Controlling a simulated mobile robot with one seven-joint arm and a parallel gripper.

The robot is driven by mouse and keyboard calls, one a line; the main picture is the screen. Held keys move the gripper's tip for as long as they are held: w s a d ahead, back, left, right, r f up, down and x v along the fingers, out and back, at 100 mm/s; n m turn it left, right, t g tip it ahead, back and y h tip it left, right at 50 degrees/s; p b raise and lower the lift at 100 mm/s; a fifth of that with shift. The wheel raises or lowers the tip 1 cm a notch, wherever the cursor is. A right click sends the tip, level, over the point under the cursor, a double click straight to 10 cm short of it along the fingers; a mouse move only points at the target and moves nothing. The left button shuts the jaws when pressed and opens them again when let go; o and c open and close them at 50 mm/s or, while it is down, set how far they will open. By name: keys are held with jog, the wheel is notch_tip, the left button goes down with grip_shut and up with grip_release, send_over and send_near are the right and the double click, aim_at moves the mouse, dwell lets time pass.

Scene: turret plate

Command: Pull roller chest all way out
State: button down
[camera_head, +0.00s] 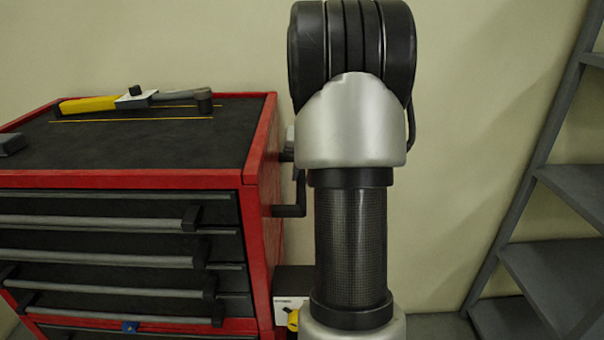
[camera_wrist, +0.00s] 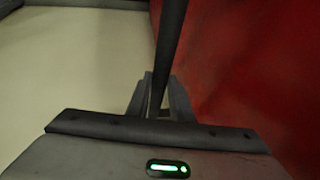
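The roller chest (camera_head: 262,150) is red with a dark top and dark drawers, at the left in the head view. It stands close to the wall. A dark bracket-like handle (camera_head: 299,195) sticks out from its right side, partly behind my arm. In the wrist view the chest's red side (camera_wrist: 235,60) fills the right. A dark bar (camera_wrist: 170,35), apparently that handle, runs down between the fingers of my gripper (camera_wrist: 160,78). The fingers are apart around the bar; whether they press on it I cannot tell. My gripper is hidden in the head view.
A yellow-and-grey tool (camera_head: 135,98) and a small dark block (camera_head: 10,144) lie on the chest top. A white box (camera_head: 290,306) is low beside the chest. A dark shelf ladder (camera_head: 560,265) stands at the right. Bare wall (camera_head: 460,130) lies between.

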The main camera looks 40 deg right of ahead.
jog(key=c, duration=1.6)
grip_release()
jog(key=shift+s+d+f, duration=0.15)
jog(key=shift+s+d, duration=0.25)
jog(key=shift+d, duration=0.05)
jog(key=shift+o, duration=0.2)
jog(key=shift+w+a, duration=0.1)
jog(key=shift+w, duration=0.05)
jog(key=shift+a+r, duration=0.1)
jog(key=shift+r, duration=0.1)
jog(key=p+v, duration=0.2)
jog(key=v, duration=1.5)
jog(key=shift+r, duration=0.15)
